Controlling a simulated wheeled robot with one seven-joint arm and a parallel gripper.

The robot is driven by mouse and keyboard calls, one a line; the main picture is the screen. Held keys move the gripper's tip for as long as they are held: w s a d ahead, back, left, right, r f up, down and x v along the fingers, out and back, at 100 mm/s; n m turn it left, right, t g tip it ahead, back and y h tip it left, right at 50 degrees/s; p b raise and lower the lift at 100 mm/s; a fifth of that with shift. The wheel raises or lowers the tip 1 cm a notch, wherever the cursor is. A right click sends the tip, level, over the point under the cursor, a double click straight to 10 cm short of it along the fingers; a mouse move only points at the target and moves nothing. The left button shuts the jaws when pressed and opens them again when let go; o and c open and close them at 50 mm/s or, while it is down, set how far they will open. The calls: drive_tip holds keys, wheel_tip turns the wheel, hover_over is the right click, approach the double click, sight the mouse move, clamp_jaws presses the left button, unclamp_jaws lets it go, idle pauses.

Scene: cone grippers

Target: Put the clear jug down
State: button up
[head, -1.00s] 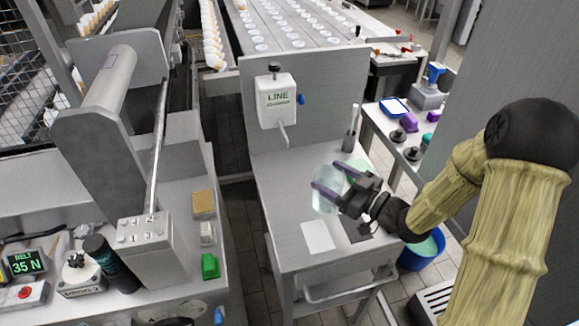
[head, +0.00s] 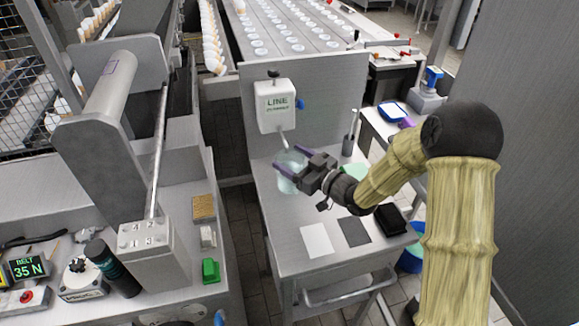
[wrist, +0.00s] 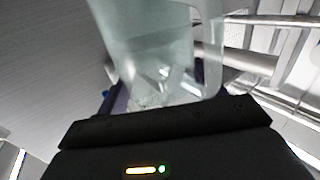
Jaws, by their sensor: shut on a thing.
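The clear jug (head: 287,172) is a see-through, pale vessel between the purple fingers of my gripper (head: 298,166). It is over the back left part of the steel table, just below the spout of the white dispenser (head: 276,104). In the wrist view the jug (wrist: 150,50) fills the upper middle, with its handle on the right side. My gripper is shut on it. I cannot tell whether the jug's base touches the table. The gripper hides part of its right side.
The steel table (head: 290,255) has a white square (head: 317,240), a grey square (head: 354,231) and a black item (head: 393,219) at its front. A pale green thing (head: 354,172) and a grey cup with a handle (head: 349,146) are at the back right. The table's front left is clear.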

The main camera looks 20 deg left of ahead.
sight(280, 161)
drive_tip(key=shift+w+a+r, duration=0.1)
drive_tip(key=shift+w+a, duration=0.1)
drive_tip(key=shift+a, duration=0.35)
drive_tip(key=shift+f, duration=1.8)
drive_tip(key=shift+f, duration=0.1)
drive_tip(key=o, duration=1.6)
drive_tip(key=shift+o, duration=0.2)
drive_tip(key=shift+r, duration=0.2)
drive_tip(key=v, duration=1.2)
drive_tip(key=shift+b, duration=0.4)
